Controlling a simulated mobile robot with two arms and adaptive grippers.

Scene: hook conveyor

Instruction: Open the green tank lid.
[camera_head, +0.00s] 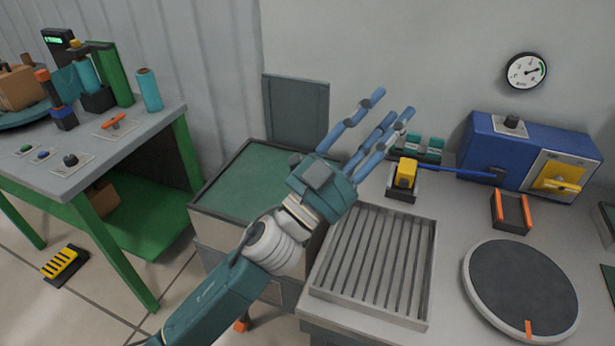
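The tank (204,227) is a grey box left of centre with a dark rim around a flat green top face (250,181). A grey-green panel (296,108) stands upright at its back edge. I cannot tell whether this panel is the raised lid or whether the green face is the lid. My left gripper (388,112) reaches up from below, past the tank's right side. Its blue fingers are spread and empty, pointing up and right, away from the tank. The gripper body hides the tank's right rim. My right gripper is not in view.
A slatted grey tray (432,275) and a dark round turntable (522,290) lie on the right bench. A yellow block in a holder (405,174) and a blue machine (530,140) stand behind. A green-legged workbench (85,205) is at left. A yellow pedal (62,263) is on the floor.

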